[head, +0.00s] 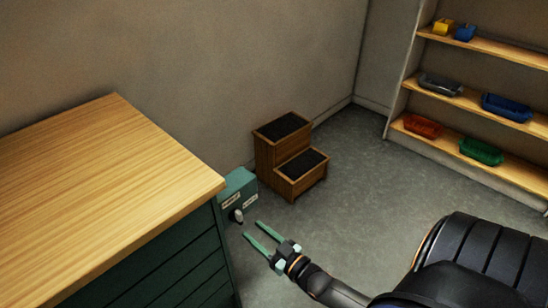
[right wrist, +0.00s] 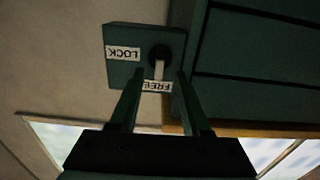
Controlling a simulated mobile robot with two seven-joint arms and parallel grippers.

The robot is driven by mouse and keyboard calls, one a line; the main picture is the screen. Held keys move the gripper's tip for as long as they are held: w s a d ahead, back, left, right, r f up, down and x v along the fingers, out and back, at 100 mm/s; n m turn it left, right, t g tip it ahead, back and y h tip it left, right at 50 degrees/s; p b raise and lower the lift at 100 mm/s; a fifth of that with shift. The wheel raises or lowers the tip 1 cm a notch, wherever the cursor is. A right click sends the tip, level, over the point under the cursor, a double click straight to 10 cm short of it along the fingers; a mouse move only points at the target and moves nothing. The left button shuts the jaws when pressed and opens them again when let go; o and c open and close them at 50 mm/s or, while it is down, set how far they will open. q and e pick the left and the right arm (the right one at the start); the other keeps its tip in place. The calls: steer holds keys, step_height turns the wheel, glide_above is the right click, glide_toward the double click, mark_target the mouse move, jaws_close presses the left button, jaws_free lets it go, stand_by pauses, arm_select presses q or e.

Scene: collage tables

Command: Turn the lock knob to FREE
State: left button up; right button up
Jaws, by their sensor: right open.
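My left gripper is out of view.
A wood-topped green cabinet (head: 110,185) stands at left, close to the box. A wooden step stool (head: 265,155) is against the wall behind. Shelves (head: 465,100) with coloured trays stand at the right. The grey floor (head: 365,165) between is clear.

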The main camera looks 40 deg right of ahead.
steer(key=s, duration=0.7)
steer(key=shift+s+d, duration=0.25)
steer(key=shift+d, duration=0.05)
